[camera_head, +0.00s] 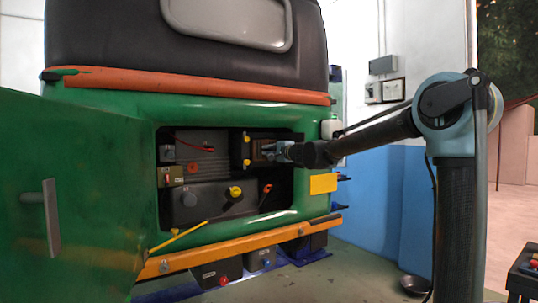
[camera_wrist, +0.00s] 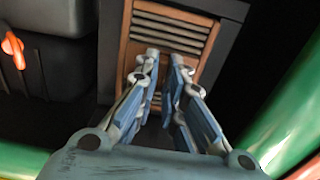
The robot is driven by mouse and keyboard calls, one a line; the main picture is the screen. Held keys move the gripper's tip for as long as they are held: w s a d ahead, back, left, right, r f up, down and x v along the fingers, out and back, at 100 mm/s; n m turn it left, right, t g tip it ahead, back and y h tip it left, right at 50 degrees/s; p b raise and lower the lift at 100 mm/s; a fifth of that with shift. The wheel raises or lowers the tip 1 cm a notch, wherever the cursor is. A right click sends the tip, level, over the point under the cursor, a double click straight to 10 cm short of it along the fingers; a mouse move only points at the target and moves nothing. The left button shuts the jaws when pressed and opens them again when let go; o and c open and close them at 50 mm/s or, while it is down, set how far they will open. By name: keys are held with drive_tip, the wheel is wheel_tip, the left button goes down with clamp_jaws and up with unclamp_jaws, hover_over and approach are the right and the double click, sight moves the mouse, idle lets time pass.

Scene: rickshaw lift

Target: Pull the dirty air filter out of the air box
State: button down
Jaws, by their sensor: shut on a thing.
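The dirty air filter (camera_wrist: 172,28) has a brown-orange frame and grey-beige pleats, and it sits inside the dark air box (camera_wrist: 226,22). In the head view the air box (camera_head: 238,151) with yellow clips is in the right part of the engine bay, and a little of the brown filter (camera_head: 257,145) shows. My gripper (camera_wrist: 164,62) is in front of the filter, with its fingertips close together on the filter face. It is shut on the filter; the exact contact is partly hidden by the fingers. In the head view my gripper (camera_head: 271,151) reaches in from the right.
The green bay rim (camera_head: 225,229) surrounds the opening closely. The open green door (camera_head: 70,190) stands at left. An orange-red lever (camera_wrist: 13,46) is left of the air box in the wrist view. A yellow-capped part (camera_head: 235,191) lies below. An orange bumper (camera_head: 240,246) runs underneath.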

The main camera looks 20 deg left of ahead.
drive_tip(key=shift+v, duration=1.45)
drive_tip(key=shift+v, duration=2.5)
